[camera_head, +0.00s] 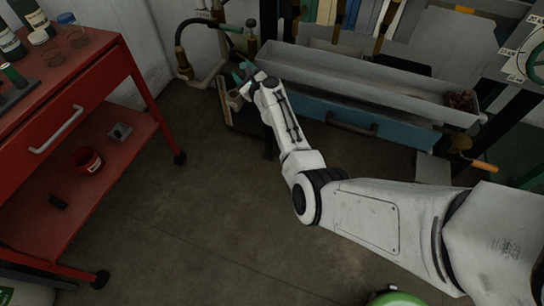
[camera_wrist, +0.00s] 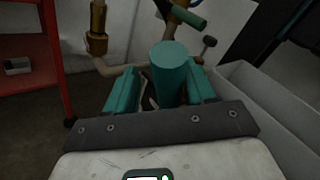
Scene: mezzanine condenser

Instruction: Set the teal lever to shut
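The teal lever shows in the wrist view as a thick teal cylinder (camera_wrist: 169,76), end toward the camera, between my gripper's two teal fingers. My gripper (camera_wrist: 163,92) is open, one finger on each side of it. A gap shows on the left; the right finger looks close to it, and contact cannot be told. The lever's far end and mount are hidden. In the head view my gripper (camera_head: 243,79) is at the far end of my arm, beside the pipework; teal there is too small to separate lever from fingers.
A dark green handle (camera_wrist: 187,14) sits on brass pipework (camera_wrist: 98,30) beyond the lever. A long grey trough (camera_head: 365,80) with a blue drawer front (camera_head: 330,115) lies right of my gripper. A red cart (camera_head: 92,85) stands left. The floor between is clear.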

